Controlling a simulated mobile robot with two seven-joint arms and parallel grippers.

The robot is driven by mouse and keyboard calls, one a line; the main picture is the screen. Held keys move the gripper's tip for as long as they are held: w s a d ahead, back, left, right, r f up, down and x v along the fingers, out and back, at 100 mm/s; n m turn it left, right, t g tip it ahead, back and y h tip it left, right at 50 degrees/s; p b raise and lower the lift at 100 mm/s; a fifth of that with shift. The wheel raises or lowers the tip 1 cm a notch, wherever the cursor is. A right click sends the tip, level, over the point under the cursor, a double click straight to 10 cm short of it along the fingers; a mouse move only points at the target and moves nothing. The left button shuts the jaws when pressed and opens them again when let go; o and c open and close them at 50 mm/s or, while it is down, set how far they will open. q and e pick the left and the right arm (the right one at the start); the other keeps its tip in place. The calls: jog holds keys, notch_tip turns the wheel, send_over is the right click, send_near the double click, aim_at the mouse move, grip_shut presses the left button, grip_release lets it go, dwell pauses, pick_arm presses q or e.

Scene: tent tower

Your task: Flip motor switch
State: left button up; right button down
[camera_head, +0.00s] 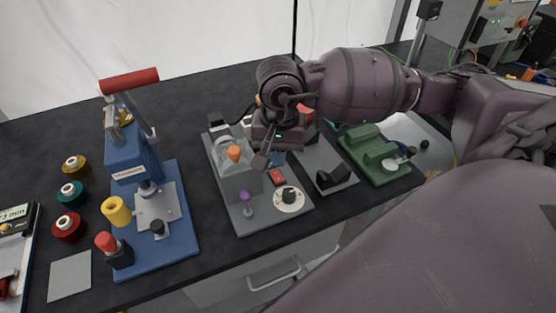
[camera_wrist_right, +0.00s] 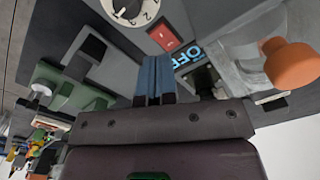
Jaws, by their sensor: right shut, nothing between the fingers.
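The motor unit is a grey base plate (camera_head: 244,217) with a grey housing on it in the head view. In the right wrist view the red switch (camera_wrist_right: 165,38) lies between the numbered dial (camera_wrist_right: 131,9) and a lit display reading OFF (camera_wrist_right: 190,56). My right gripper (camera_head: 262,160) is shut and empty, above the plate behind the switch. Its blue fingertips (camera_wrist_right: 155,62) appear close to the switch and display, apart from the switch. My left gripper is not in view.
An orange knob (camera_head: 234,153) tops the housing, and a purple knob (camera_head: 246,197) stands in front. A blue press (camera_head: 134,158) is at left, a green fixture (camera_head: 376,157) at right. Colored spools (camera_head: 70,193) stand far left. The back left of the dark table is clear.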

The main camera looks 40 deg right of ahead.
aim_at(279, 179)
jog(key=shift+r+p, duration=0.5)
jog(key=shift+r, duration=1.05)
jog(key=shift+s, duration=0.1)
